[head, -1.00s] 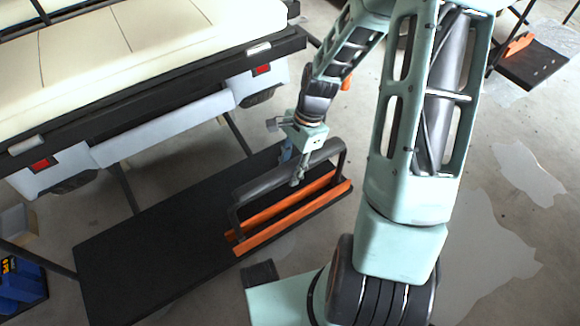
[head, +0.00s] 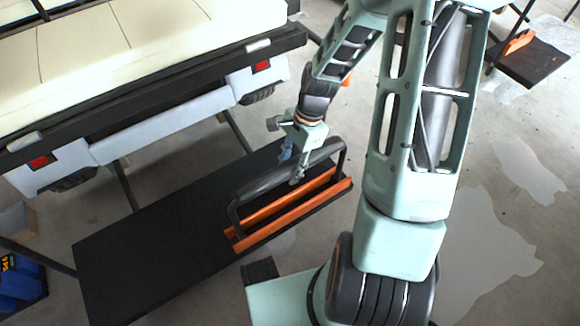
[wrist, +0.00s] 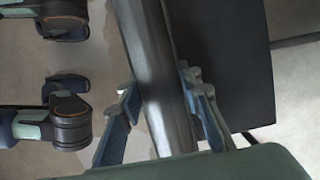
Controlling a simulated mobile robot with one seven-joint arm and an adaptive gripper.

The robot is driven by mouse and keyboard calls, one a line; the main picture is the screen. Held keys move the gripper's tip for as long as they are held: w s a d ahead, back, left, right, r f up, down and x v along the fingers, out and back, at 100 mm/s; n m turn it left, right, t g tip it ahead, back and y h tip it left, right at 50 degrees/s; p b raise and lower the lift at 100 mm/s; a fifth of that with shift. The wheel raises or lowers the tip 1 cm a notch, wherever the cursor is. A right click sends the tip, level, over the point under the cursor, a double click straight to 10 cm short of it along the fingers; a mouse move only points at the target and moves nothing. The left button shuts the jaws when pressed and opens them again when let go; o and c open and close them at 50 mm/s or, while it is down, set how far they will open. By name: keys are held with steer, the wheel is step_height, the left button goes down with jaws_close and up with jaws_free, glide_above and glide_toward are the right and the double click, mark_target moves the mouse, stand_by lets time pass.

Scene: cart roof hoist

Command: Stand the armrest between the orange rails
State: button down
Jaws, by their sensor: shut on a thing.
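The armrest is a dark padded bar (head: 268,183) with a leg at each end, upright above the black bench. Its lower part is between or right at the two orange rails (head: 290,215); I cannot tell whether its feet touch the bench. My gripper (head: 297,172) is shut on the padded bar near its middle, from above. In the wrist view the bar (wrist: 160,75) runs between the two blue fingers (wrist: 160,110). The rails do not show in the wrist view.
The black bench (head: 150,245) is bare to the left of the rails. A white cart body with a cream roof (head: 130,40) stands behind it. A blue crate (head: 20,285) is at the lower left. Another dark shelf with an orange piece (head: 520,42) is at the upper right.

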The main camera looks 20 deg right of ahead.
steer(key=shift+f, duration=0.2)
steer(key=c, duration=1.3)
jaws_free()
steer(key=v, duration=1.2)
